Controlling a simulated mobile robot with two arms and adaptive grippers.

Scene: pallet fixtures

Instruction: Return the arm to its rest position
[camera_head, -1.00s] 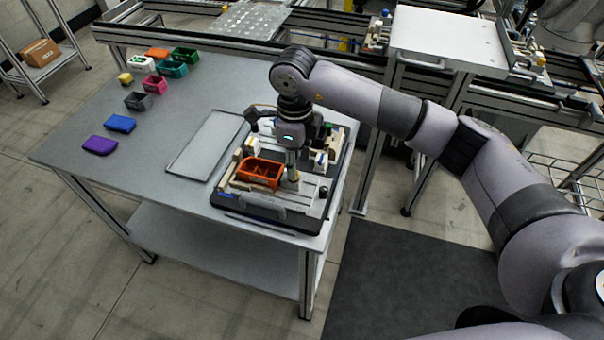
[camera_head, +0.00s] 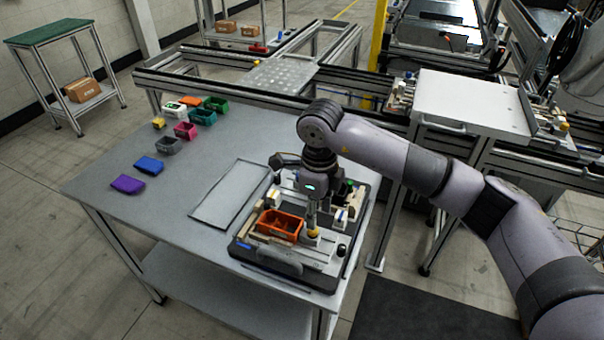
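My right arm reaches in from the right over the grey table (camera_head: 105,183). Its dark gripper (camera_head: 308,187) hangs over the pallet fixture (camera_head: 284,263), just behind and right of an orange bin (camera_head: 280,224). The gripper's fingers look spread apart, with one sticking out to the left. An upright grey post with a yellow base (camera_head: 313,234) stands below the gripper; I cannot tell whether they touch. My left gripper is not in view.
A flat grey plate (camera_head: 229,195) lies left of the fixture. Several coloured bins, including purple (camera_head: 127,184) and blue (camera_head: 149,165) ones, sit toward the table's left. A white-topped stand (camera_head: 470,100) is behind my arm. A green-topped rack (camera_head: 50,32) stands far left.

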